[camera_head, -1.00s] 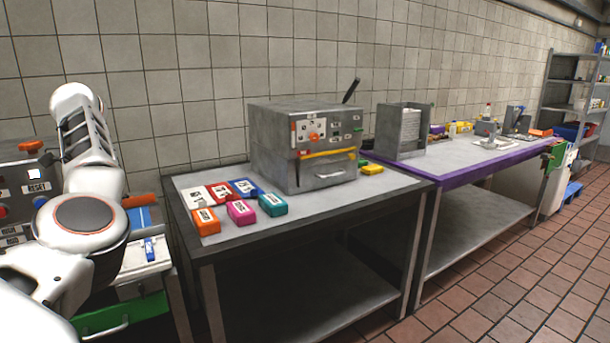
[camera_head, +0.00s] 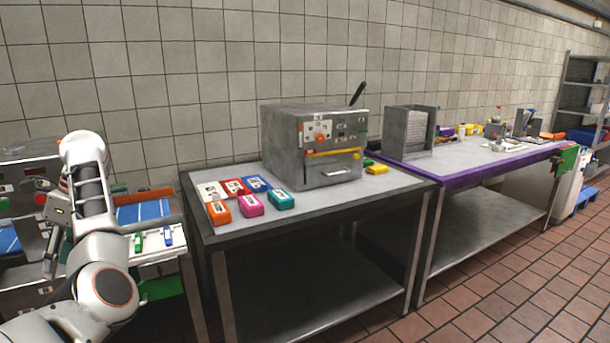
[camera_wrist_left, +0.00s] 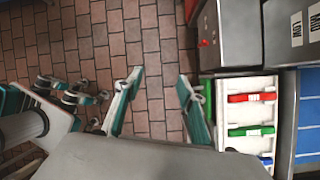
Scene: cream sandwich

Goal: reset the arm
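My left arm comes in at the left of the head view, in white and grey. My left gripper (camera_head: 52,262) is small and dark there, in front of the machine at the far left. In the left wrist view its two teal-edged fingers (camera_wrist_left: 160,92) are spread apart with only brick floor between them, so it is open and empty. My right gripper is not identifiable in either view.
A white tray (camera_wrist_left: 235,118) with red, green and blue clips lies right of the fingers. A steel table (camera_head: 330,208) holds coloured boxes and a boxy machine (camera_head: 285,145). A purple-edged table (camera_head: 465,172) stands beyond. Tiled floor (camera_head: 520,270) in front is clear.

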